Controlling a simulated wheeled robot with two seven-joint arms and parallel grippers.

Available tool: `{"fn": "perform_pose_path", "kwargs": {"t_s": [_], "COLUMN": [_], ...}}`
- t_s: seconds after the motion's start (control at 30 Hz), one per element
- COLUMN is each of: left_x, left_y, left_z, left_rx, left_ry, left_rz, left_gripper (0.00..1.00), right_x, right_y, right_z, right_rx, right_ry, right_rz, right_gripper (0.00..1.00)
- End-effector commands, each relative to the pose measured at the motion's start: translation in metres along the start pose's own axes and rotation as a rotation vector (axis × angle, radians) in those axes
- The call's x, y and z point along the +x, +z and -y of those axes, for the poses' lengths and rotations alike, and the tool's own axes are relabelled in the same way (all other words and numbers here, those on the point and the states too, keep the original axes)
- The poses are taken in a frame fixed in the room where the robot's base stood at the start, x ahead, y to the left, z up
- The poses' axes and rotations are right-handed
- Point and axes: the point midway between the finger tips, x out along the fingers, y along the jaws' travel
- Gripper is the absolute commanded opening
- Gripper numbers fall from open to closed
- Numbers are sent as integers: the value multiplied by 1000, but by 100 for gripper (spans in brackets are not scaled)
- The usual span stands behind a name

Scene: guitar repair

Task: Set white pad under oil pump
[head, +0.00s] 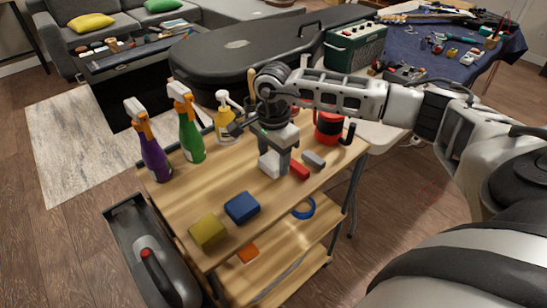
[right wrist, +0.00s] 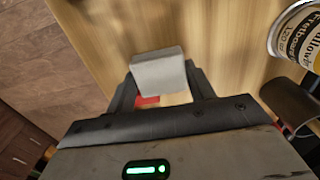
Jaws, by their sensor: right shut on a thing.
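My right gripper (head: 278,158) reaches down over the wooden cart top. It is shut on the white pad (head: 268,165), held low over the cart top; I cannot tell whether the pad touches the wood. The pad also shows between the fingers in the right wrist view (right wrist: 158,70). A yellow pump bottle (head: 226,124), which looks like the oil pump, stands upright at the back of the cart, left of the gripper and apart from the pad. Its base rests on the wood. My left gripper is not in view.
Purple (head: 155,158) and green (head: 191,138) spray bottles stand left on the cart top (head: 180,205). Red (head: 299,170) and grey (head: 314,159) blocks lie beside the gripper. Blue (head: 242,207) and yellow (head: 207,231) blocks lie in front. A red container (head: 328,127) stands back right.

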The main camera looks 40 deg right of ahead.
Motion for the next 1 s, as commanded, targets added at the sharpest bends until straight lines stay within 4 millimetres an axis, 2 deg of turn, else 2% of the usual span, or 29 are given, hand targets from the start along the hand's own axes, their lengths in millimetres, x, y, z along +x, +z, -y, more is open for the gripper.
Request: {"fn": "perform_pose_path", "kwargs": {"t_s": [0.07, 0.4, 0.43, 0.5, 0.8, 0.9, 1.0], "left_x": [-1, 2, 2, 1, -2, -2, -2], "left_y": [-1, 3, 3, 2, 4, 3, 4], "left_z": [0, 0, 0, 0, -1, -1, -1], "left_rx": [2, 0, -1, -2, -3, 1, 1], "left_ry": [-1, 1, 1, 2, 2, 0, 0], "left_rz": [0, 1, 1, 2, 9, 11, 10], "left_gripper": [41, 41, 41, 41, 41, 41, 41], "right_x": [7, 12, 12, 10, 8, 2, -13], "right_y": [0, 0, 0, 0, 0, 0, 0], "right_z": [0, 0, 0, 0, 0, 1, 1], "right_rx": [1, 1, 1, 1, 1, 1, 0], "right_ry": [1, -1, -1, -1, -1, -3, -6], "right_rz": [-1, -1, -1, -1, 0, -1, 0], "right_gripper": [32, 32, 56, 75, 75, 75, 75]}}
